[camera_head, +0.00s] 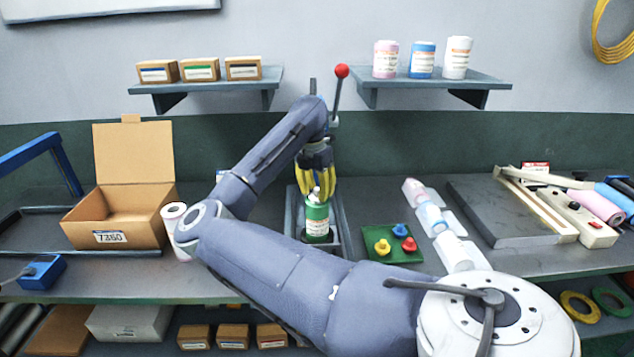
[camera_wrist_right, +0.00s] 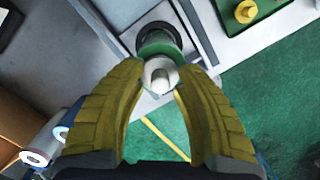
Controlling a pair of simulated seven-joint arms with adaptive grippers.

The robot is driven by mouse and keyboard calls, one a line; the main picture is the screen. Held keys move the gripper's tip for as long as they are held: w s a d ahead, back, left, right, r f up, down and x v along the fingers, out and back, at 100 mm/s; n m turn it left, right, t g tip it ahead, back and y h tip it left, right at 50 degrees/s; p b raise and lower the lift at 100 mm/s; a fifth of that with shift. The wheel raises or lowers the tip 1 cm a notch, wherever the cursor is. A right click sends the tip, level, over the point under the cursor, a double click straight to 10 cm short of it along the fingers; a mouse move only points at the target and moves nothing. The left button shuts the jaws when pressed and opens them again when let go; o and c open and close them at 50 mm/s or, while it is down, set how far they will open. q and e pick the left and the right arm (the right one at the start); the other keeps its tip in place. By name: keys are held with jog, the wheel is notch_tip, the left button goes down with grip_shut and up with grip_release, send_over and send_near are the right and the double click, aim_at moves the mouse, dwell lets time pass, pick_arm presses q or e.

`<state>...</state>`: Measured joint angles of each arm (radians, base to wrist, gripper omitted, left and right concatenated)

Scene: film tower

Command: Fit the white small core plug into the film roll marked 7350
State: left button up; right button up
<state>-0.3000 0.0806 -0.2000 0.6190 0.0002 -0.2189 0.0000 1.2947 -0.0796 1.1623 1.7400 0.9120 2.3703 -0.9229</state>
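A roll with a green band and pale label (camera_head: 317,227) stands upright in the lever press (camera_head: 340,228); its number is too small to read. The white small core plug (camera_head: 316,194) stands at the roll's top; it also shows in the right wrist view (camera_wrist_right: 160,76). I cannot tell how deep it sits. My right gripper (camera_head: 317,194) points down over the roll, its yellow fingers apart on either side of the plug. In the right wrist view the fingers (camera_wrist_right: 161,68) appear spread around it, not clamped. My left gripper is not in view.
An open cardboard box marked 7350 (camera_head: 110,238) stands left, beside a white roll (camera_head: 174,212) partly behind my arm. A green board (camera_head: 373,257) holds yellow, blue and red plugs. Several rolls (camera_head: 430,217) lie in a rack to the right. The red-knobbed lever (camera_head: 341,72) rises behind my gripper.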

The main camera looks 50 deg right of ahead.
notch_tip(320, 180, up, 12)
jog(key=a, duration=0.1)
jog(key=shift+a, duration=0.25)
dwell(0.5)
